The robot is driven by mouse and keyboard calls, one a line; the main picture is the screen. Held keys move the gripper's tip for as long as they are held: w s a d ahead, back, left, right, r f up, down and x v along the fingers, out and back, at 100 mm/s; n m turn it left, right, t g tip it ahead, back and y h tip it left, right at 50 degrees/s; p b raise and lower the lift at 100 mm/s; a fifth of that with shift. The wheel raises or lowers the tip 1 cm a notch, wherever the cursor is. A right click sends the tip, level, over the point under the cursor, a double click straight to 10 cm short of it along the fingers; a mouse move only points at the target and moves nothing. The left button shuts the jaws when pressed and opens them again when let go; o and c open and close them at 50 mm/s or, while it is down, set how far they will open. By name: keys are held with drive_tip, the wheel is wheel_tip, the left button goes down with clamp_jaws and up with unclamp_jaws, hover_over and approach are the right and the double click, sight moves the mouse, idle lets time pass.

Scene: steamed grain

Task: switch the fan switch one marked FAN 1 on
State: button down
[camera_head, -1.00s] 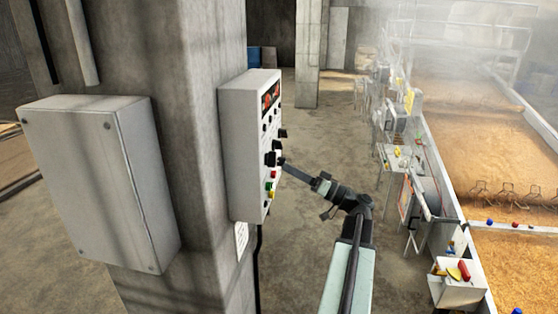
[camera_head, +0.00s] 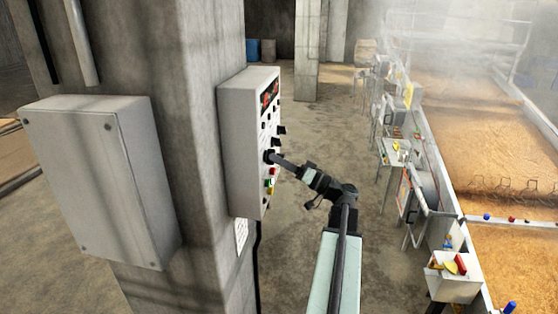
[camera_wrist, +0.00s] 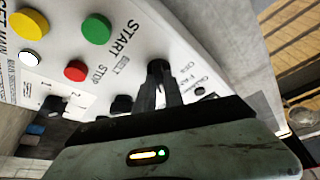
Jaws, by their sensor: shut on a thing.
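The white control panel (camera_head: 240,150) is mounted on a concrete pillar, with dark switches, red displays and coloured buttons on its front. My gripper (camera_head: 277,158) reaches it from the right at mid-height. In the wrist view my gripper (camera_wrist: 166,92) is shut on a black switch knob (camera_wrist: 159,67), with the fingers on either side of it. The lettering beside this knob is tilted and too small to read surely, so I cannot confirm the FAN 1 mark. The knob's exact angle is partly hidden by the fingers.
Close by in the wrist view are a green START button (camera_wrist: 96,29), a red STOP button (camera_wrist: 75,71), a yellow button (camera_wrist: 29,24) and another black knob (camera_wrist: 121,104). A grey box (camera_head: 100,180) hangs on the pillar's left. Grain beds (camera_head: 450,130) lie right, beyond open floor.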

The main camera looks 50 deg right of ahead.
drive_tip(key=shift+m+h, duration=0.4)
drive_tip(key=shift+m, duration=0.4)
drive_tip(key=c, duration=1.4)
unclamp_jaws()
drive_tip(key=shift+c, duration=0.2)
drive_tip(key=b+v, duration=0.2)
drive_tip(key=v, duration=0.6)
